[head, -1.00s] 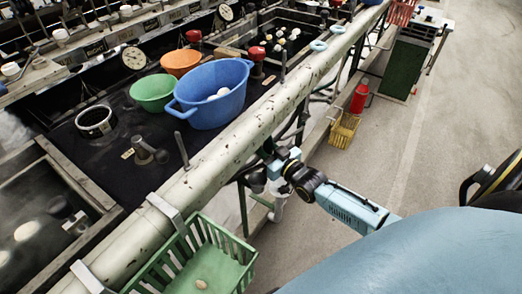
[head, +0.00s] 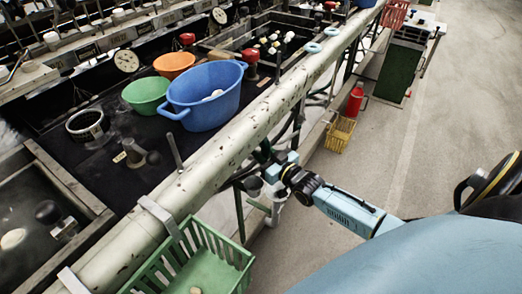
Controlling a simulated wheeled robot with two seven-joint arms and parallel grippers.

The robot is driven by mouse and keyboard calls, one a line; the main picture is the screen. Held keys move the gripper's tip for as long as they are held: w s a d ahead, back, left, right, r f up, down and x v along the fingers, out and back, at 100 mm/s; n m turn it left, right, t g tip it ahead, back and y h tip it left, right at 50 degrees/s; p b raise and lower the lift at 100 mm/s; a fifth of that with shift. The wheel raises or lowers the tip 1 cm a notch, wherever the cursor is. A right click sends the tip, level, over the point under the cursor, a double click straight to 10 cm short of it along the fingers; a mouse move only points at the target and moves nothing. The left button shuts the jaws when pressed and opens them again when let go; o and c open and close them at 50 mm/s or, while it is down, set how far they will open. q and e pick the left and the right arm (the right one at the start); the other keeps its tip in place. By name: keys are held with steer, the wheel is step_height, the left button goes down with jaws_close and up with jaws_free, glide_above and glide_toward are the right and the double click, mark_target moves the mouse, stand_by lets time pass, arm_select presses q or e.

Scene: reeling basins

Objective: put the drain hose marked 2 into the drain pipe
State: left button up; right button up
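One blue arm of mine comes in from the right, and its black and blue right gripper (head: 272,176) is just beyond the long pale pipe's right side. A pale, pipe-like piece (head: 276,208) hangs directly below the gripper, and a small grey cup-shaped piece (head: 253,186) is to its left. I cannot tell which is the drain hose and which the drain pipe. No mark 2 is readable. The fingertips are too small and partly hidden, so I cannot tell whether they hold anything. My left gripper is not in view.
The long pale pipe (head: 226,138) runs diagonally along the bench. A green basket (head: 224,246) hangs close to the gripper's lower left. Blue (head: 205,112), green and orange basins stand on the dark bench. A yellow basket (head: 340,134) and red extinguisher (head: 355,100) stand on the floor.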

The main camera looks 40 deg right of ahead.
step_height(320, 180, down, 3)
steer(key=shift+f+b, duration=0.1)
steer(key=shift+b, duration=1.15)
steer(key=s+d+p, duration=0.4)
steer(key=s, duration=0.5)
steer(key=shift+s, duration=0.15)
stand_by(0.7)
steer(key=shift+a, duration=0.1)
